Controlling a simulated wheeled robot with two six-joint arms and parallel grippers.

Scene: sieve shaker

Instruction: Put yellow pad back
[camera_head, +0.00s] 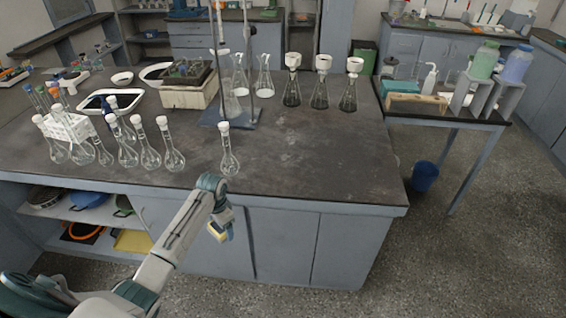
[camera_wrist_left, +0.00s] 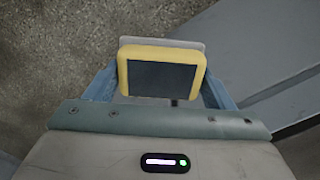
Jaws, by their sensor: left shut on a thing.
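My left gripper (camera_head: 221,228) hangs in front of the bench's cabinet doors, below the bench top edge. It is shut on the yellow pad (camera_head: 217,233), which shows small in the head view. In the left wrist view the pad (camera_wrist_left: 162,76) is a rounded yellow frame around a dark flat face, with a grey edge behind it. It sits between the two blue fingers of the gripper (camera_wrist_left: 160,88), above the speckled floor. My right gripper is not in view.
An open shelf bay (camera_head: 80,215) under the bench's left end holds blue, green, orange and yellow items. Several stoppered flasks (camera_head: 150,155) stand near the bench's front edge, one (camera_head: 229,160) just above my wrist. A blue bin (camera_head: 424,176) stands on the floor at right.

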